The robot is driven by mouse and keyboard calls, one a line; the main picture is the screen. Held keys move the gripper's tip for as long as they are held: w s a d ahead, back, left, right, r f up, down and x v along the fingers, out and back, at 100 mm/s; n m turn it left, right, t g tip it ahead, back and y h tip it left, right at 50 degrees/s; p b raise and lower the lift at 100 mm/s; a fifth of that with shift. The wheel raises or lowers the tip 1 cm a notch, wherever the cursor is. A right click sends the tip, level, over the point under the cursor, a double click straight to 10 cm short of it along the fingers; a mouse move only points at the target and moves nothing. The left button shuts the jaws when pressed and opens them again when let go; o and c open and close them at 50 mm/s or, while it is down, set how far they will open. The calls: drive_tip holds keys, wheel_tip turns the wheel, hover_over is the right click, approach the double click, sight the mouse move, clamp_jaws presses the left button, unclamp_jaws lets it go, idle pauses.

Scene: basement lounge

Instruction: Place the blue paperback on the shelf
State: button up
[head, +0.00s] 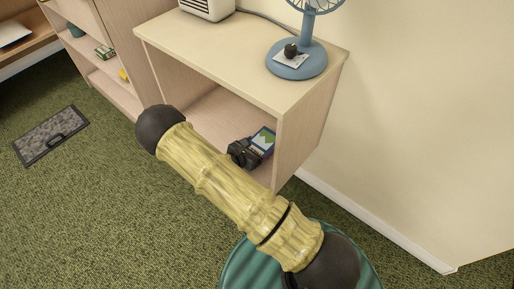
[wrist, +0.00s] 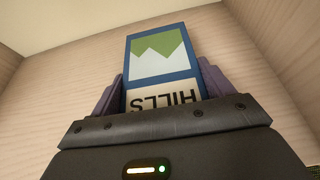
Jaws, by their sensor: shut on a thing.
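The blue paperback (head: 263,139) has a blue border, a green and white hill picture and the word HILLS. In the wrist view the paperback (wrist: 160,55) stands out beyond my gripper (wrist: 160,88), with a purple-grey finger on each side of it. My gripper (head: 247,150) is shut on it at the open front of a pale wood shelf unit (head: 240,65). In the wrist view, wooden panels surround the book. I cannot tell whether the book touches the shelf board. My own arm hides part of the opening.
A blue fan (head: 297,65), a white card (head: 291,60) with a small dark round thing and a white slatted box (head: 207,8) stand on the unit's top. Another shelf unit (head: 108,70) holds small items at left. A grey mat (head: 50,135) lies on the green carpet.

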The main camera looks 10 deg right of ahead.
drive_tip(key=shift+f, duration=0.15)
drive_tip(key=o, duration=1)
drive_tip(key=shift+o, duration=0.2)
drive_tip(key=shift+r, duration=0.25)
drive_tip(key=shift+s+a+r, duration=0.15)
drive_tip(key=shift+a, duration=0.1)
drive_tip(key=p+v, duration=0.4)
drive_tip(key=v, duration=0.7)
drive_tip(key=shift+s+p, duration=0.15)
drive_tip(key=shift+p, duration=0.15)
drive_tip(key=shift+a, duration=0.15)
